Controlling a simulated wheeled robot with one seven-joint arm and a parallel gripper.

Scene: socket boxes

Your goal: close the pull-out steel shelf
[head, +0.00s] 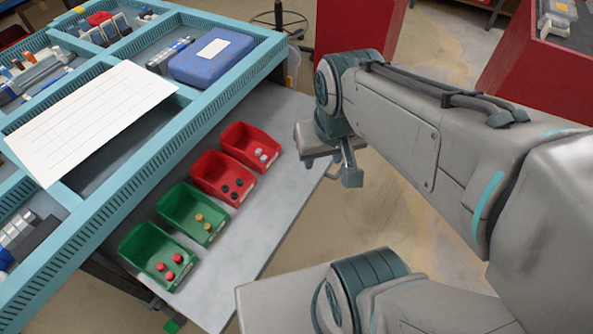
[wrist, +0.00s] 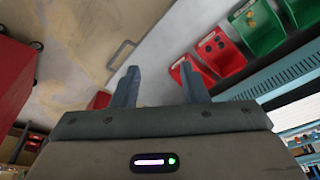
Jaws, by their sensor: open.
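The steel shelf (head: 262,217) is pulled out from under the blue-green workbench top (head: 178,148). It carries two red bins (head: 222,178) and two green bins (head: 150,255) in a row. My gripper (head: 342,166) is at the far end of the shelf's outer edge, on the right. Its fingers are partly hidden by the wrist in the head view, so I cannot tell if they touch the edge. In the wrist view my gripper (wrist: 160,86) is open, with nothing between the fingers. The red bins (wrist: 215,52) and green bins (wrist: 258,25) show to their right.
Red cabinets (head: 545,75) stand at the back right. Bare floor (head: 365,215) lies right of the shelf, below my arm.

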